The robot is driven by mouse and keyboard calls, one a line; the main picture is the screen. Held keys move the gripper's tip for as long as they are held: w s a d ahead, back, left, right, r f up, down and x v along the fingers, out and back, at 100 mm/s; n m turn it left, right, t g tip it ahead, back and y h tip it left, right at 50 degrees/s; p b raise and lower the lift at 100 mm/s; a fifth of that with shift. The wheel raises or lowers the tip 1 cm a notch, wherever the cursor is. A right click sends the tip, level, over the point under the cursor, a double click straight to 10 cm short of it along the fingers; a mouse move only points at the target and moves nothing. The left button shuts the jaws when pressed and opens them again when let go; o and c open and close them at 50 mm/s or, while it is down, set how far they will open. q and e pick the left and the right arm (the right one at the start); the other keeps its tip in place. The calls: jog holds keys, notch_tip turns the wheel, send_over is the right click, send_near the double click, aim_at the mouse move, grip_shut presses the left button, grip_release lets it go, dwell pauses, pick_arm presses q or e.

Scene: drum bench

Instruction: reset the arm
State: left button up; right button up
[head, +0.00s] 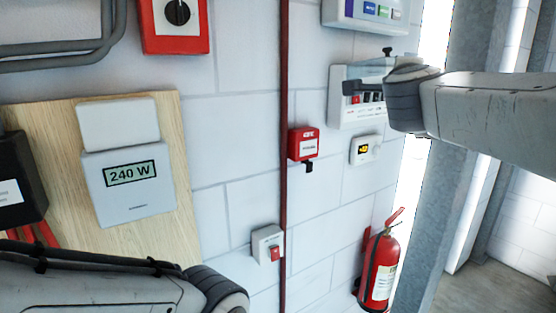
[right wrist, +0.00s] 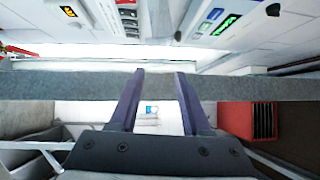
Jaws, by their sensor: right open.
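My right gripper (right wrist: 158,73) shows in the right wrist view with its two dark fingers apart and nothing between them. My left arm (head: 90,285) lies along the bottom left of the head view. Its gripper is out of view.
A wooden board (head: 60,110) carries a meter reading 240 W (head: 128,185). A red switch box (head: 175,25), red call point (head: 303,144), thermostat (head: 365,149), socket switch (head: 267,245) and fire extinguisher (head: 380,268) line the wall. A grey steel post (head: 450,180) stands at right.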

jog(key=s+a+f+n+g+y+b, duration=0.2)
jog(key=s+a+f+n+g+y, duration=0.15)
jog(key=a+f+n+y, duration=1.25)
jog(key=s+a+f+n+g+h+b, duration=0.1)
jog(key=s+a+f+n+g+h, duration=0.35)
jog(key=a+f, duration=0.6)
jog(key=s+d+f+n+g+b, duration=0.15)
jog(key=s+f+n+g, duration=0.4)
jog(key=s+f, duration=0.9)
jog(key=s+d+f+n+g+h+b, duration=0.1)
jog(key=s+d+f+n+g+h, duration=0.2)
jog(key=s+d+f, duration=0.3)
jog(key=s+f+g+h, duration=0.1)
jog(key=s, duration=0.3)
jog(key=shift+d, duration=0.25)
jog(key=shift+s, duration=0.1)
